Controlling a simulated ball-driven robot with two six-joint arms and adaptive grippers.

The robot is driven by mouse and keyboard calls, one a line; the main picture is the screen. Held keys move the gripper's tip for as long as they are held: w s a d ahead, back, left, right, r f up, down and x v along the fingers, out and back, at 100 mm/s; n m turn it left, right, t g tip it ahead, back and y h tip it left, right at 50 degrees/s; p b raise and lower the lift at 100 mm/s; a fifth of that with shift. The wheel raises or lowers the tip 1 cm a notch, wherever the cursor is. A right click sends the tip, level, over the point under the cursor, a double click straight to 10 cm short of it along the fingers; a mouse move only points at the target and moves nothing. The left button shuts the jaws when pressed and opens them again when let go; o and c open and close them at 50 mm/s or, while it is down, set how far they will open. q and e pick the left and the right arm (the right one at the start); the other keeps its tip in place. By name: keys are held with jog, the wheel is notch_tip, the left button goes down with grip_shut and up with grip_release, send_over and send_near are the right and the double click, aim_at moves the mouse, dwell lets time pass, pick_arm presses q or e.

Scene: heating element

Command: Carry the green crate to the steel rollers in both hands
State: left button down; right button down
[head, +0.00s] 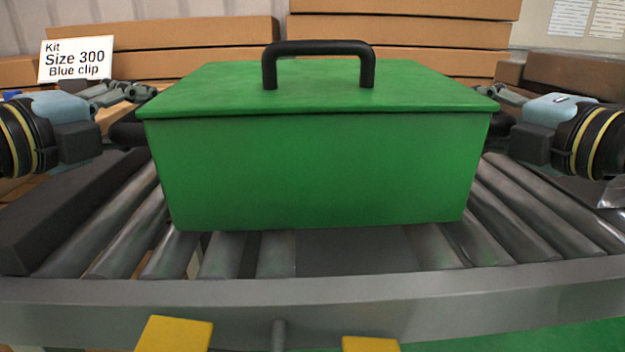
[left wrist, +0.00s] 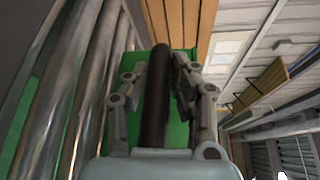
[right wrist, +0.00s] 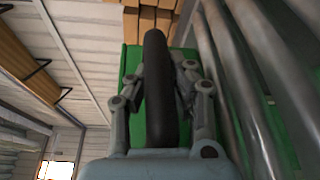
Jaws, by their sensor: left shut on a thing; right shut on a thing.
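The green crate (head: 315,170) with a closed lid and a black top handle (head: 318,52) is in the middle of the head view, over the steel rollers (head: 530,205). I cannot tell whether its base touches them. My left gripper (head: 128,92) is shut on the black handle at the crate's left side; this handle (left wrist: 157,95) runs between the fingers in the left wrist view. My right gripper (head: 500,95) is shut on the black handle at the right side; that handle (right wrist: 157,90) shows between the fingers in the right wrist view. The crate looks about level.
A grey rail (head: 320,300) runs along the near edge of the rollers, with two yellow blocks (head: 175,333) below it. Cardboard boxes (head: 160,65) are stacked behind. A white sign (head: 76,58) reads "Kit Size 300 Blue clip".

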pick_arm(q)
jog(key=shift+f, duration=0.6)
pick_arm(e)
jog(key=shift+f, duration=0.6)
pick_arm(q)
jog(key=c, duration=1.5)
grip_release()
pick_arm(e)
jog(key=c, duration=1.6)
grip_release()
pick_arm(q)
jog(key=o, duration=0.4)
jog(key=shift+r, duration=0.1)
pick_arm(e)
jog(key=o, duration=0.4)
jog(key=shift+r, duration=0.1)
pick_arm(q)
jog(key=v, duration=0.7)
jog(key=shift+w+a, duration=0.1)
pick_arm(e)
jog(key=v, duration=0.6)
jog(key=shift+s+d, duration=0.1)
jog(key=shift+s, duration=0.1)
pick_arm(q)
jog(key=shift+s, duration=0.55)
pick_arm(e)
jog(key=shift+s+d, duration=0.1)
jog(key=shift+s, duration=0.4)
